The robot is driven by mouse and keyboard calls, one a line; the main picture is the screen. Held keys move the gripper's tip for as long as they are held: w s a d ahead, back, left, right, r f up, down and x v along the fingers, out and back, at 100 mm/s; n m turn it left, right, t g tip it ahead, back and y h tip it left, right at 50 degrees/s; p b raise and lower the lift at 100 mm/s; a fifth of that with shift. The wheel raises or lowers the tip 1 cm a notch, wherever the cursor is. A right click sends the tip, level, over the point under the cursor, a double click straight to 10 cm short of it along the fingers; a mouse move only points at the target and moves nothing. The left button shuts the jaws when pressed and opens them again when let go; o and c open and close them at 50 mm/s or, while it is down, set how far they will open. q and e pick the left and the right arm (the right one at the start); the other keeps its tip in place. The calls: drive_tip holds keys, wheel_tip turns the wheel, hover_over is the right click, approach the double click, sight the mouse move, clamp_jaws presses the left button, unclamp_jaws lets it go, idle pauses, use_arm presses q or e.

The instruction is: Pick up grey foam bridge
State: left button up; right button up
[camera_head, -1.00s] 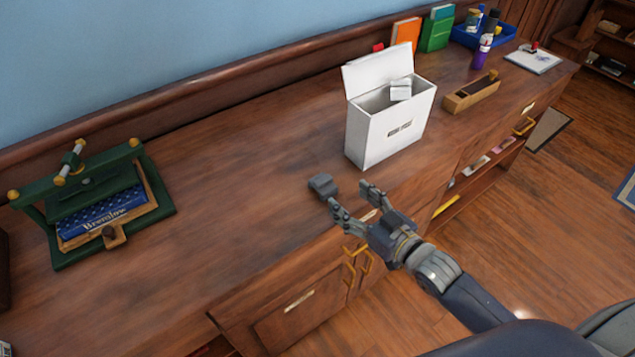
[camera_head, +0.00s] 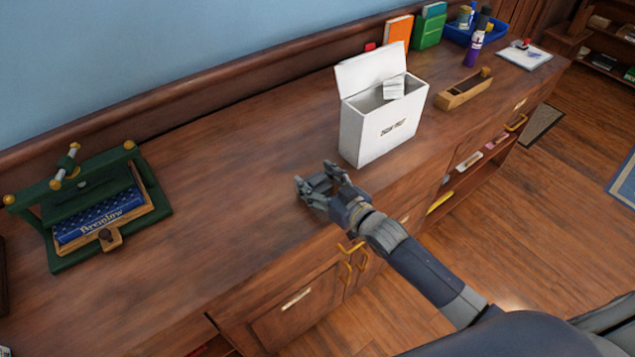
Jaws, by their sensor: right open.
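The grey foam bridge (camera_head: 319,183) is a small grey block on the wooden counter top, in front of the white box. It is largely hidden by my right gripper (camera_head: 315,178), and only a bit of grey shows between the fingers. My right gripper is open, low over the counter, with its fingers on either side of the block. I cannot tell whether the fingers touch it. My left gripper is not in view.
An open white box (camera_head: 382,130) stands just behind my right gripper. A green press with a blue book (camera_head: 100,217) is at the left. A wooden plane (camera_head: 464,89) lies at the right. The counter between press and gripper is clear.

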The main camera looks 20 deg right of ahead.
drive_tip(key=c, duration=0.8)
drive_tip(key=shift+r, duration=0.1)
